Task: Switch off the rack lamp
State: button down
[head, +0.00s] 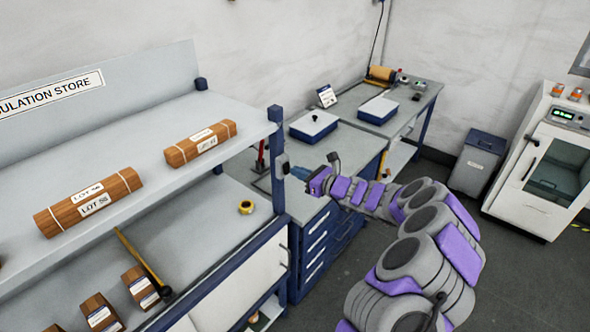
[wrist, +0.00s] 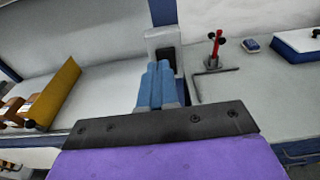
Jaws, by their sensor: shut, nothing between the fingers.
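A small light-grey switch box (head: 283,164) with a dark face is fixed to the front blue post of the storage rack. In the wrist view the switch box (wrist: 163,38) stands straight ahead of the fingers, and its dark switch part (wrist: 168,57) is partly hidden behind them. My gripper (head: 294,171) is shut and empty, with its blue fingertips close to the box. In the wrist view my gripper (wrist: 158,66) has both fingers side by side. I cannot tell whether the tips touch the switch. No lamp is clearly visible.
The rack's upper shelf (head: 110,125) holds wrapped brown bundles (head: 90,200). A yellow roll (head: 246,207) lies on the lower surface. A bench with a blue-white case (head: 313,124) and drawers (head: 325,240) stands just beyond the post. Open floor (head: 525,280) lies to the right.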

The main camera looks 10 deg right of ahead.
jog(key=v, duration=1.1)
jog(key=shift+w+d+f+p, duration=0.2)
jog(key=shift+d+p, duration=0.05)
jog(key=shift+p, duration=0.05)
jog(key=shift+d, duration=0.15)
